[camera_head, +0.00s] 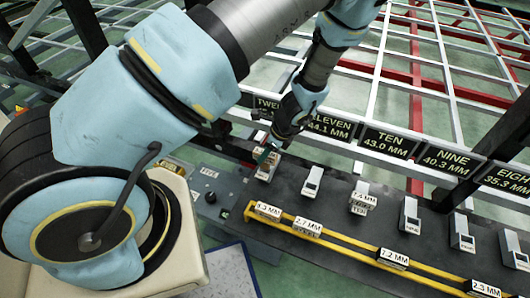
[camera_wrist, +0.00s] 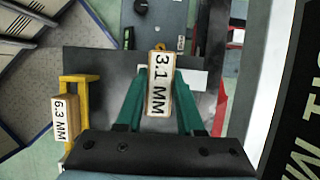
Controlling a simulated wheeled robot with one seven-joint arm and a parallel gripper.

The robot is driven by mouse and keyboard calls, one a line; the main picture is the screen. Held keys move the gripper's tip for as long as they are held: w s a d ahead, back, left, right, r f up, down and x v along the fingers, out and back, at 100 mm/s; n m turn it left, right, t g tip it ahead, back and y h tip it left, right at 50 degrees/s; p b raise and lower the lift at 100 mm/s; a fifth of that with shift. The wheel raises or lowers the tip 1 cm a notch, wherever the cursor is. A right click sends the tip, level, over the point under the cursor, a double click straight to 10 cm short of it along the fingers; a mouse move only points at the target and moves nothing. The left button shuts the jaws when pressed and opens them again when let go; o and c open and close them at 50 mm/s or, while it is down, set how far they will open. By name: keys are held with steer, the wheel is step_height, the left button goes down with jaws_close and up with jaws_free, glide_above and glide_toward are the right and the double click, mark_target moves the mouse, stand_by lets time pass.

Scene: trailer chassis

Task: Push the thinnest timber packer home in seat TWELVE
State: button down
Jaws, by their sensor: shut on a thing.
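My gripper (camera_wrist: 159,78) is shut on a timber packer labelled 3.1 MM (camera_wrist: 159,88), held between its green fingers. In the head view, my gripper (camera_head: 266,155) is low over the leftmost pale seat block (camera_head: 264,171) on the dark bench. That block lines up with the partly hidden sign starting "TWE" (camera_head: 267,104).
A yellow rack (camera_head: 345,243) in front holds packers; one end packer reads 6.3 MM (camera_wrist: 65,118), others seemingly 2.7 MM (camera_head: 307,227), 7.2 MM (camera_head: 393,258) and 2.3 MM (camera_head: 486,289). More seat blocks (camera_head: 312,181) run right. Signs, including ELEVEN (camera_head: 329,125), stand behind.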

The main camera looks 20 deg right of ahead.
steer(key=shift+f+b, duration=1.85)
steer(key=shift+f, duration=1)
steer(key=shift+c, duration=2.2)
jaws_free()
steer(key=shift+r, duration=0.1)
steer(key=v, duration=1)
steer(key=shift+d+r, duration=0.1)
steer(key=shift+r, duration=0.3)
step_height(320, 180, up, 8)
steer(key=n+g+p, duration=0.2)
steer(key=n, duration=0.4)
glide_above(265, 168)
steer(key=w+a, duration=0.2)
steer(key=a, duration=0.1)
steer(key=w+a+r+n+h+p, duration=0.2)
steer(key=a+r+n, duration=0.5)
steer(key=a+r, duration=0.1)
steer(key=s+a+r+n+h+p, duration=0.1)
steer(key=s+a+r+n+p, duration=0.1)
steer(key=a+r+n, duration=1)
steer(key=shift+a+r+h+p, duration=0.3)
steer(key=shift+a+p, duration=0.6)
steer(key=shift+a, duration=0.15)
